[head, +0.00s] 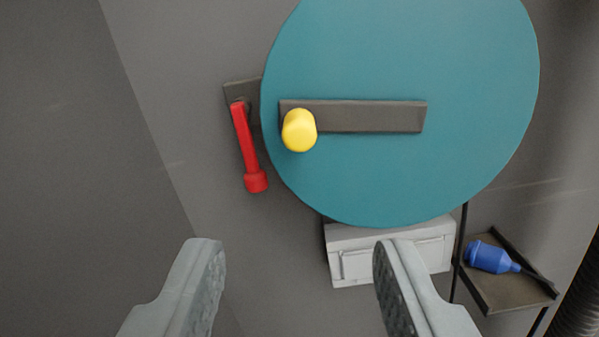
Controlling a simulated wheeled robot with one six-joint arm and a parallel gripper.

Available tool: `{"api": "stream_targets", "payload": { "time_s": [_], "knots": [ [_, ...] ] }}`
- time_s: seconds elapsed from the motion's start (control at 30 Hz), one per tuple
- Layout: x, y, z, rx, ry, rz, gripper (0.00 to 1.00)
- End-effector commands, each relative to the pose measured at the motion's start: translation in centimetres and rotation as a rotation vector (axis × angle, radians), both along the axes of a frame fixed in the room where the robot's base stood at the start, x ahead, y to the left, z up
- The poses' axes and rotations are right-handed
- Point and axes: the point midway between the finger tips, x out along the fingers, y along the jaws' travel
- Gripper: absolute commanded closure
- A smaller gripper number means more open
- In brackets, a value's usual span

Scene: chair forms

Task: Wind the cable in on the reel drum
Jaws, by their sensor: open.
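The reel drum (400,185) is a large teal disc facing me at the upper middle, its top cut off by the frame. A dark crank bar (375,117) lies level across its face. A yellow knob (299,131) stands out from the bar's left end. A black cable (460,255) hangs down from the drum's lower right side. My gripper (298,265) is open and empty, its two grey fingers apart at the bottom of the view, below the knob and touching nothing visible.
A red lever (248,147) hangs on a dark bracket just left of the drum. A light grey box (390,252) sits below the drum. A dark tray (510,290) at the lower right holds a blue plug-like piece (490,257). The left side is bare grey surface.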

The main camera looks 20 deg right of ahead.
Motion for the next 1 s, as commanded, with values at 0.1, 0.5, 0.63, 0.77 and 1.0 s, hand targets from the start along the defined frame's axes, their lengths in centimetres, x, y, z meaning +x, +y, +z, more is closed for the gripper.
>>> {"api": "stream_targets", "payload": {
  "time_s": [0.1,0.5,0.63,0.77,1.0],
  "knots": [
    [0.6,-0.2,0.0,-0.001,0.001,-0.003,0.54],
    [6.0,-2.2,0.0,-0.001,0.001,-0.004,0.54],
    [8.0,-3.0,0.0,0.001,0.0,-0.003,0.54],
    [10.2,-3.8,-0.1,0.001,0.002,-0.004,0.54],
    [13.8,-5.1,0.0,0.001,0.0,-0.002,0.54]
  ]
}}
